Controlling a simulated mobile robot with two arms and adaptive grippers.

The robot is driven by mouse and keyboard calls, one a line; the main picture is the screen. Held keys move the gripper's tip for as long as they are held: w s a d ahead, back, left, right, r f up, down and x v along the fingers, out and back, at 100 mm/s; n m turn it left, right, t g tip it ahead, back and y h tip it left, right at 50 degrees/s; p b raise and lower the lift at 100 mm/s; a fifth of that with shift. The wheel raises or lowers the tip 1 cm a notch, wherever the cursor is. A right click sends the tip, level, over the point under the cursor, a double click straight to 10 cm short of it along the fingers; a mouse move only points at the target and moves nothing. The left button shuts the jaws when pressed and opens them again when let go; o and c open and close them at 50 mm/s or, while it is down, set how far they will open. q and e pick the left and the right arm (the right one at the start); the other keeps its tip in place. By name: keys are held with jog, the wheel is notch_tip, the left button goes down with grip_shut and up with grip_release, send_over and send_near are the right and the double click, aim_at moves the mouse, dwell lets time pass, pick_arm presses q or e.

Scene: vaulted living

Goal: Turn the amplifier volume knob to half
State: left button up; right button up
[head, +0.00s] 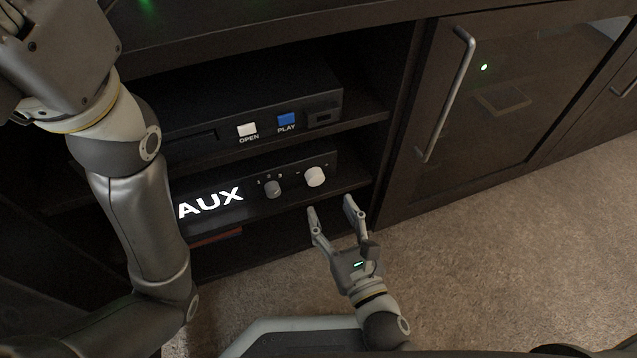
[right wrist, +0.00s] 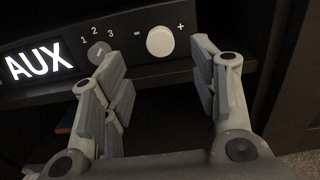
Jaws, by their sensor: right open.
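The amplifier (head: 230,203) is a black unit on the middle shelf, its display lit with "AUX". Its volume knob (head: 316,176) is the large white round one at the right, between "-" and "+" marks. In the right wrist view the knob (right wrist: 160,41) shows ahead, between the two fingers. A smaller grey selector knob (right wrist: 98,50), marked 1 2 3, sits left of it, partly behind the left finger. My right gripper (head: 330,206) is open and empty, below and in front of the white knob, apart from it. My left arm fills the left side; its fingers are not seen.
A disc player (head: 240,100) with a white OPEN button (head: 247,130) and blue PLAY button (head: 287,119) stands on the shelf above. A cabinet door with a long handle (head: 446,95) is to the right. A reddish flat item (head: 217,237) lies below. Carpet (head: 500,250) is clear.

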aim_at(317, 181)
jog(key=b+x, duration=0.1)
jog(key=x, duration=0.6)
jog(key=shift+w+f, duration=0.1)
jog(key=shift+w, duration=0.05)
jog(key=c, duration=1.1)
jog(key=shift+o, duration=0.2)
jog(key=shift+n+p, duration=0.35)
jog(key=shift+n, duration=1.15)
jog(key=o, duration=1.1)
jog(key=shift+c, duration=0.2)
